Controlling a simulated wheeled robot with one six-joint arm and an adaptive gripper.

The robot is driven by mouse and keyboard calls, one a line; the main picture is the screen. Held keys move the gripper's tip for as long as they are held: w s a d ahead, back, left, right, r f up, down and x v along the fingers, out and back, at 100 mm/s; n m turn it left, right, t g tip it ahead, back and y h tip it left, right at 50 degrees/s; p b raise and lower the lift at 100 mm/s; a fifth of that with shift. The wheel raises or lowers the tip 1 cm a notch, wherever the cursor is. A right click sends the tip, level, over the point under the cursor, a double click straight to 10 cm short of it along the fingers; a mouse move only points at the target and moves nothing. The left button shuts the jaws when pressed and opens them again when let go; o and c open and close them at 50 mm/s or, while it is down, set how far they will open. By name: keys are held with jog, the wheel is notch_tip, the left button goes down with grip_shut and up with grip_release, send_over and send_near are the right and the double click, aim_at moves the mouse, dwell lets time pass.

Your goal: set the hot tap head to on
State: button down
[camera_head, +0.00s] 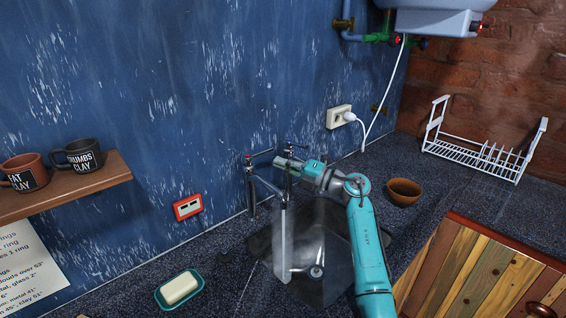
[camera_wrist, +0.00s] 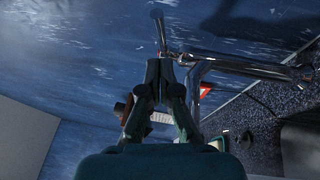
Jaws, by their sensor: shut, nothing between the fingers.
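The chrome wall tap (camera_head: 265,186) is over the sink (camera_head: 325,262). A red mark shows on its left head, the hot tap head (camera_head: 249,158). A pale streak like running water (camera_head: 284,245) drops from the spout into the sink. My gripper (camera_head: 279,161) is at the tap, just right of the hot tap head and close to the right head. In the wrist view my gripper (camera_wrist: 166,60) is shut and empty, its tips beside or touching a chrome lever (camera_wrist: 158,28). I cannot tell contact. The spout pipe (camera_wrist: 235,66) runs off to the right.
A brown bowl (camera_head: 404,191) and a white dish rack (camera_head: 480,150) are on the counter at right. A soap dish (camera_head: 160,296) is at left. A red-framed socket (camera_head: 187,207) is on the wall. A shelf (camera_head: 65,193) holds two mugs. A wooden board (camera_head: 470,275) is front right.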

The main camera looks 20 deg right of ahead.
jog(key=w+d+v, duration=0.1)
jog(key=v, duration=0.9)
jog(key=w+d+r+m+t+h, duration=0.4)
jog(key=w+r+m+t, duration=0.15)
jog(key=r, duration=0.35)
jog(key=w+d+r+m+t+h, duration=0.4)
jog(key=w+r+m+t+h, duration=0.15)
jog(key=r, duration=0.35)
jog(key=w+d+r+m+g+h, duration=0.4)
jog(key=w+d+m+g+h, duration=0.3)
jog(key=m+h, duration=0.95)
jog(key=a+f+m+g+y, duration=0.4)
jog(key=a+f+g+y, duration=0.35)
jog(key=a, duration=0.25)
jog(key=s+a+n+g+y, duration=0.3)
jog(key=s+a+g+y, duration=0.3)
jog(key=a, duration=0.8)
notch_tip(320, 180, down, 9)
jog(key=w+h, duration=0.1)
jog(key=w, duration=0.1)
jog(key=shift+w, duration=0.15)
